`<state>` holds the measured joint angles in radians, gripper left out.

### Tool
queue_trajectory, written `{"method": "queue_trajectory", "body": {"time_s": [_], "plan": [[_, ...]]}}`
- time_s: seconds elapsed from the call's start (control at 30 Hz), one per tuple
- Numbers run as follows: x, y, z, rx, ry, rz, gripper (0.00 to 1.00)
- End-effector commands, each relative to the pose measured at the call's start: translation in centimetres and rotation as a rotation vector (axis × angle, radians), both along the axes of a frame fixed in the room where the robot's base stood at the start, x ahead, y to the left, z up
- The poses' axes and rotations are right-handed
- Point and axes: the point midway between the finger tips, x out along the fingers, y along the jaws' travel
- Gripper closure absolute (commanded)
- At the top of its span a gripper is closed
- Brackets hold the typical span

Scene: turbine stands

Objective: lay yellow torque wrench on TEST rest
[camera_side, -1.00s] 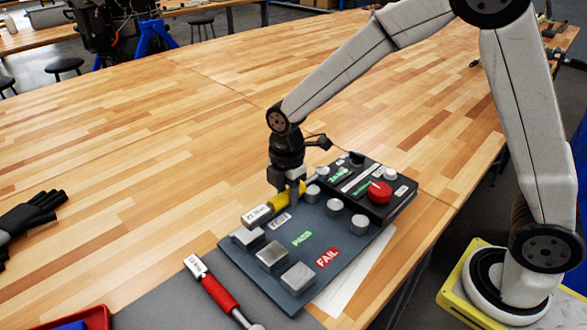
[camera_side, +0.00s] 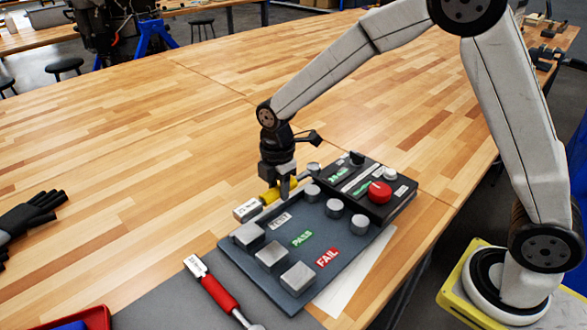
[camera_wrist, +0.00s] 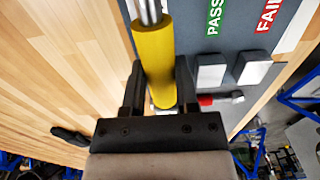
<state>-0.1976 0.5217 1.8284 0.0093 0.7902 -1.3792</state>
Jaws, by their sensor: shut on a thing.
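The yellow torque wrench (camera_side: 269,196) has a yellow handle and a white-labelled block at its near left end. My gripper (camera_side: 282,190) is shut around its handle. In the wrist view the yellow handle (camera_wrist: 154,60) lies between my fingers (camera_wrist: 158,88), with its silver shaft at the top edge. The TEST rest, a silver block (camera_side: 248,234) and a round silver post (camera_side: 312,192) by the TEST label (camera_side: 279,221), looks empty. The wrench is beside it, at the board's far left edge and roughly parallel to the row. Its height is hard to judge.
The dark board (camera_side: 325,238) also carries PASS (camera_side: 301,238) and FAIL (camera_side: 327,257) rests, both empty. A control box (camera_side: 365,187) with a red button stands at its far right. A red-handled wrench (camera_side: 221,294) lies in front. The wooden table behind is clear.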

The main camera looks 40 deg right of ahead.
Motion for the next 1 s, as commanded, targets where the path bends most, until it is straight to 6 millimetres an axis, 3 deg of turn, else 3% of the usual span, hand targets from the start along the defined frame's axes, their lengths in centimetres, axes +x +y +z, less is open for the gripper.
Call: {"method": "queue_trajectory", "body": {"time_s": [0.4,1.0], "plan": [[0.0,0.0,-2.4,0.0,0.0,0.0,1.0],[0.0,0.0,-2.7,0.0,-0.001,0.0,1.0]]}}
